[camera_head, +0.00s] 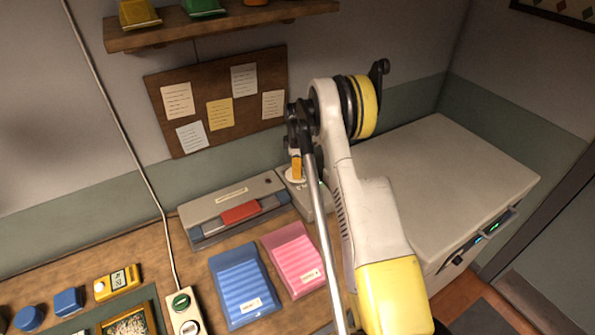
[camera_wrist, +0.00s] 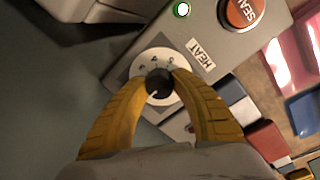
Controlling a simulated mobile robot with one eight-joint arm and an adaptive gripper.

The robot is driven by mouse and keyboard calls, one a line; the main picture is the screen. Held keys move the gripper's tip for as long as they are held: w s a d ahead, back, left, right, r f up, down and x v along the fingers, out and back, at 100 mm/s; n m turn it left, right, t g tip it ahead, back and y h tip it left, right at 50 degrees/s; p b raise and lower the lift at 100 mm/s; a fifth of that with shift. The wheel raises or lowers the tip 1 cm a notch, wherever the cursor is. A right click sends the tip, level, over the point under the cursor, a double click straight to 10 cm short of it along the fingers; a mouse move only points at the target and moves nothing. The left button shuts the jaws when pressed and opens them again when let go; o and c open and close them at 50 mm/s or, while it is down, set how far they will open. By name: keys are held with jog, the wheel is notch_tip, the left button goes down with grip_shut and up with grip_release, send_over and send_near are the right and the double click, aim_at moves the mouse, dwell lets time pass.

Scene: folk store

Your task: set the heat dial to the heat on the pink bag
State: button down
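The heat dial (camera_wrist: 159,97) is a white disc with numbers and a dark knob, on a grey control box marked HEAT. My gripper (camera_wrist: 161,76) has its two yellow fingers closed in on either side of the knob, seemingly touching it. In the head view my gripper (camera_head: 296,163) is over the dial (camera_head: 294,176), which my arm partly hides. The knob's exact setting cannot be told. The pink bag (camera_head: 290,256) lies on the counter in front of the sealer (camera_head: 228,205). Its small white label is too small to read.
A blue bag (camera_head: 240,283) lies left of the pink one. A red-orange SEAL button (camera_wrist: 241,12) and a lit green lamp (camera_wrist: 181,9) sit near the dial. A yellow timer (camera_head: 117,283) and a switch box (camera_head: 184,312) are at left. A note board (camera_head: 219,96) hangs behind.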

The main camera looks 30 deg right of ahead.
jog(key=shift+m, duration=0.3)
jog(key=m+b, duration=0.2)
jog(key=m, duration=0.3)
jog(key=shift+f+b, duration=0.1)
jog(key=shift+b, duration=0.3)
jog(key=m+b, duration=0.1)
jog(key=m, duration=0.5)
jog(key=shift+m+g+b, duration=0.3)
jog(key=shift+b, duration=0.05)
jog(key=m+b, duration=0.1)
jog(key=m, duration=1)
jog(key=shift+b, duration=0.3)
jog(key=shift+w+m, duration=0.1)
jog(key=shift+m, duration=0.3)
jog(key=c, duration=1)
grip_release()
